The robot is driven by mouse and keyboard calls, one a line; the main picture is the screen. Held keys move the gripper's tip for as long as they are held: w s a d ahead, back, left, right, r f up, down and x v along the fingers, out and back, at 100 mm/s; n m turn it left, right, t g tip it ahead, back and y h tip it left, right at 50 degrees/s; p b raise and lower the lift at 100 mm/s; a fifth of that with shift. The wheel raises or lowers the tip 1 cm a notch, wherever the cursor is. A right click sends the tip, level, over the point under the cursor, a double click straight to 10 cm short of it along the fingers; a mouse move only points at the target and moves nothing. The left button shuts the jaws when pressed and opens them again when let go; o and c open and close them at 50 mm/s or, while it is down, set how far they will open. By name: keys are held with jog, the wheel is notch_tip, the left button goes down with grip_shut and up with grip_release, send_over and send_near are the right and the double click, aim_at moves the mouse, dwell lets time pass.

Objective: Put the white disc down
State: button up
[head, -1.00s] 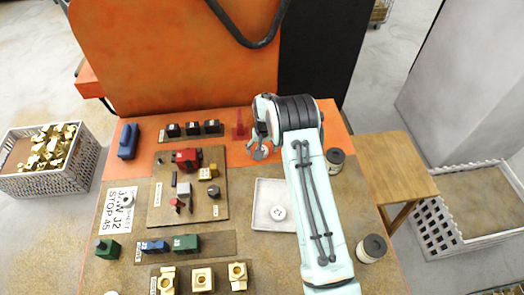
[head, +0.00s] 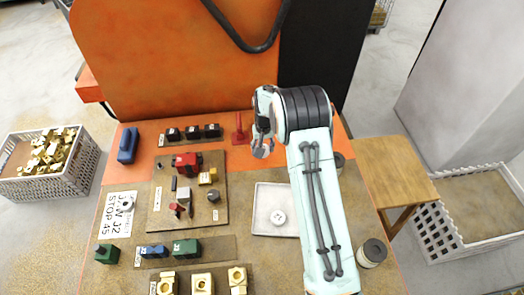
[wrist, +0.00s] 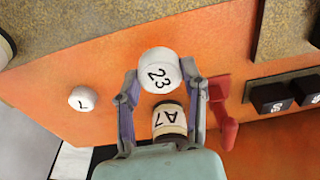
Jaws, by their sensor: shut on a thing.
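A white disc (wrist: 158,71) marked "23" is held between my gripper's fingertips (wrist: 160,84) in the wrist view. My gripper is shut on its sides. In the head view my gripper (head: 262,148) hangs over the orange rear strip of the table, beside the red part (head: 239,128); the disc is hard to make out there. A smaller white disc (wrist: 82,98) lies on the orange surface to the left in the wrist view. A cream jar (wrist: 169,118) marked "A7" shows between my fingers, beyond the disc toward the palm side of the picture; its depth cannot be told.
A pale tray (head: 262,228) with a white round piece (head: 278,217) lies in front of my gripper. A brown board (head: 160,215) with several parts is to its left. Jars (head: 371,251) stand right of my arm. Dark blocks (head: 193,132) line the rear left.

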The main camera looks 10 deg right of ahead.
jog(key=s+r, duration=0.4)
jog(key=r, duration=0.1)
jog(key=m, duration=0.2)
send_over(278, 198)
jog(key=f, duration=0.8)
jog(key=shift+s+a, duration=0.1)
jog(key=shift+s, duration=0.15)
jog(key=shift+f, duration=0.35)
jog(key=shift+f, duration=0.1)
jog(key=o, duration=0.9)
jog(key=shift+o, duration=0.2)
